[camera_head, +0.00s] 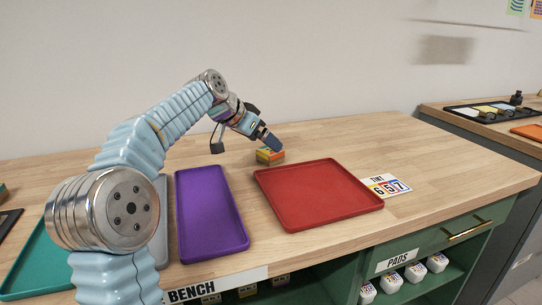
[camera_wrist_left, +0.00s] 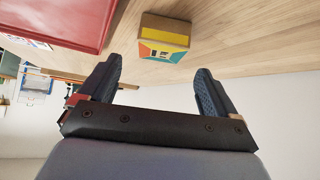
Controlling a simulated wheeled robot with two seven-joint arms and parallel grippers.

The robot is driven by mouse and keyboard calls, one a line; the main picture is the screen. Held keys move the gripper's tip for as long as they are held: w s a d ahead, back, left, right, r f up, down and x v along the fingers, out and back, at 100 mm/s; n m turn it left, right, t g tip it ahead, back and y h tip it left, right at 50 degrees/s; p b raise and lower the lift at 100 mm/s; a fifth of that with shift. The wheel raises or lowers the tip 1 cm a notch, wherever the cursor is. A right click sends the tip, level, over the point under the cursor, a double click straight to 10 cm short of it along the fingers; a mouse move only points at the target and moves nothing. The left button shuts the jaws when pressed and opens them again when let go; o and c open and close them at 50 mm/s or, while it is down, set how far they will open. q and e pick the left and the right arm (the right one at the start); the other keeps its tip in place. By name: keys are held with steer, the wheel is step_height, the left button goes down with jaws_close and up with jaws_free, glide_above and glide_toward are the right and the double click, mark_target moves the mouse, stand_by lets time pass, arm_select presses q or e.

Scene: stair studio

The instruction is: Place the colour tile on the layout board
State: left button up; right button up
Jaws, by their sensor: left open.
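A small block with yellow, orange and teal faces (camera_head: 268,155), perhaps the colour tile, sits on the wooden bench behind the red tray. It also shows in the left wrist view (camera_wrist_left: 165,38), beyond the fingertips and roughly between their lines. My left gripper (camera_head: 273,141) is open and empty, just above or beside the block; the wrist view shows a gap between its fingers (camera_wrist_left: 157,65) and the block. A red tray (camera_head: 318,192) lies flat and empty in front of the block. I cannot tell which thing is the layout board. My right gripper is not in view.
A purple tray (camera_head: 210,212) and a teal tray (camera_head: 38,265) lie left of the red one. A TINT 657 card (camera_head: 385,184) lies at its right. Bare bench (camera_head: 440,160) extends right. A shelf below holds white pads (camera_head: 415,273). Another counter stands at far right.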

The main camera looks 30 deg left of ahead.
arm_select(q)
steer(key=x, duration=0.6)
steer(key=shift+d+p, duration=0.1)
steer(key=shift+p, duration=0.2)
steer(key=shift+c, duration=0.3)
steer(key=c, duration=1.1)
steer(key=shift+r, duration=0.15)
